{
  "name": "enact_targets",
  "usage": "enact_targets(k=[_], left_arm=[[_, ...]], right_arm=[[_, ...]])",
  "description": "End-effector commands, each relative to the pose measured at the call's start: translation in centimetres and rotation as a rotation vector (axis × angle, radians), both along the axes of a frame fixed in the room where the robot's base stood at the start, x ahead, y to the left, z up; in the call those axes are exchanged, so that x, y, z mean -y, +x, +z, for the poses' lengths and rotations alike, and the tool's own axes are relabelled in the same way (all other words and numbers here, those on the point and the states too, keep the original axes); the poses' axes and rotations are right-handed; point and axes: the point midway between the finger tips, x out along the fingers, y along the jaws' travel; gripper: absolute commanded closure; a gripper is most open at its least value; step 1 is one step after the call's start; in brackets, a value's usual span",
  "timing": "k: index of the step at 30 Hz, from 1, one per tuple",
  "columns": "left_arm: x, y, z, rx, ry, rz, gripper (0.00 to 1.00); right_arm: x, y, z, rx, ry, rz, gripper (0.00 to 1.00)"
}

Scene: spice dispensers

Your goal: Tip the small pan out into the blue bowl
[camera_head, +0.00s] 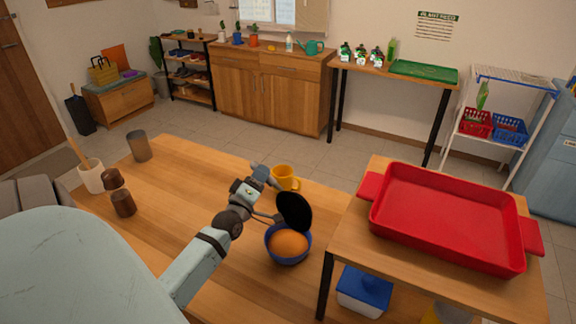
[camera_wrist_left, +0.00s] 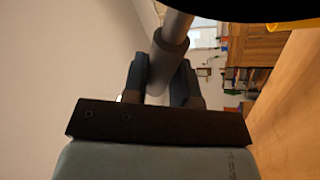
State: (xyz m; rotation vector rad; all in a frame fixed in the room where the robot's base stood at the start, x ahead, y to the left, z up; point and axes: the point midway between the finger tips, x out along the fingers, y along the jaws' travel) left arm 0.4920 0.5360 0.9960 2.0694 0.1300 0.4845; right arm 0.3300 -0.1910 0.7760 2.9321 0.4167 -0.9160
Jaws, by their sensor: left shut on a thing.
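The small pan (camera_head: 294,211) is black and is tilted steeply on its side above the blue bowl (camera_head: 287,258). Its underside faces the head camera, so its inside is hidden. The blue bowl stands on the wooden table and holds an orange-brown filling (camera_head: 289,243). My left gripper (camera_head: 268,190) is shut on the pan's handle, up and left of the bowl. In the left wrist view the grey handle (camera_wrist_left: 172,45) runs between the two fingers, and the dark pan edge (camera_wrist_left: 250,8) shows at the top. My right gripper is not in view.
A yellow mug (camera_head: 285,178) stands just behind the pan. A large red tray (camera_head: 447,218) sits on a higher stand at the right. Brown cups (camera_head: 123,203), a white pot (camera_head: 90,176) and a grey tumbler (camera_head: 139,146) stand at the left. The table between is clear.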

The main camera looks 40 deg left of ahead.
Motion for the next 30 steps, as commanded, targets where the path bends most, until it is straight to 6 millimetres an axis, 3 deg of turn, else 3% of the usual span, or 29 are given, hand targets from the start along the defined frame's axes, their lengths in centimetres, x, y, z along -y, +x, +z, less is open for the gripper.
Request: enact_targets(k=[21,23,25,30], left_arm=[[0.1,-1.0,-0.2,0.080,0.005,0.000,1.00],[0.0,-0.8,0.6,0.064,0.004,0.000,1.00],[0.0,0.3,1.8,-0.013,-0.003,0.001,1.00],[-0.2,3.8,0.9,-0.207,-0.015,0.000,1.00]], right_arm=[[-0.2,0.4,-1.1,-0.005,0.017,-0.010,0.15],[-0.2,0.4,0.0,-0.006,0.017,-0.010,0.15],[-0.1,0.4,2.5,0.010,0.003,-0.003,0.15],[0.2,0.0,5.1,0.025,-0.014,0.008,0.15]])
